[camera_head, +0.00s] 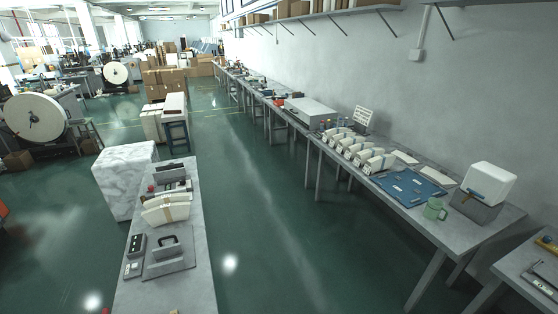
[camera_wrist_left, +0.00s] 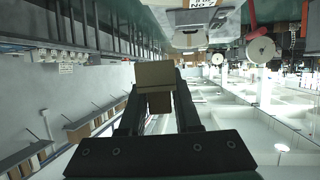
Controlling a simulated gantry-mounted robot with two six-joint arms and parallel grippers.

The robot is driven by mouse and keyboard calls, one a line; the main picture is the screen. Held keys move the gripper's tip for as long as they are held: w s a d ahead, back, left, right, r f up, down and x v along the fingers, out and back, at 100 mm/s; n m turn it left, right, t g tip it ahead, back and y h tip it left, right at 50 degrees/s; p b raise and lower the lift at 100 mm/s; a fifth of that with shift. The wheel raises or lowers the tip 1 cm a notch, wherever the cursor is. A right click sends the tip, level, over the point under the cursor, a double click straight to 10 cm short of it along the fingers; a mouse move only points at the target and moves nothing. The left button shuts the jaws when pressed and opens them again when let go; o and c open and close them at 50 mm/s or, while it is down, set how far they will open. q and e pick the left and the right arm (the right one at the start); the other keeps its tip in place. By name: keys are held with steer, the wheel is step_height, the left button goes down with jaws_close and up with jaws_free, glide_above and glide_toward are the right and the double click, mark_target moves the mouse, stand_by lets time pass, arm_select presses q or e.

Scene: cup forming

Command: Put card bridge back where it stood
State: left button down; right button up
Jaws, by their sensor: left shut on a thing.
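My left gripper (camera_wrist_left: 158,88) shows in the left wrist view, its two dark fingers shut on a tan, card-coloured piece. I take this piece to be the card bridge (camera_wrist_left: 155,74); it has a pale broad face and a browner part below it between the fingers. It is held in the air, and what lies directly under it cannot be told. Neither gripper shows in the head view. My right gripper is in neither view.
The grey left bench (camera_head: 135,297) holds cream curved blanks (camera_head: 165,212), a handled grey block (camera_head: 170,262) and a dark control box (camera_head: 136,244).

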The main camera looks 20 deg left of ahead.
arm_select(q)
steer(key=w+d+r+m+t+h, duration=0.25)
steer(key=d+m+h, duration=0.4)
steer(key=d, duration=0.35)
step_height(320, 180, up, 12)
steer(key=p, duration=2)
steer(key=shift+s+d+h, duration=0.45)
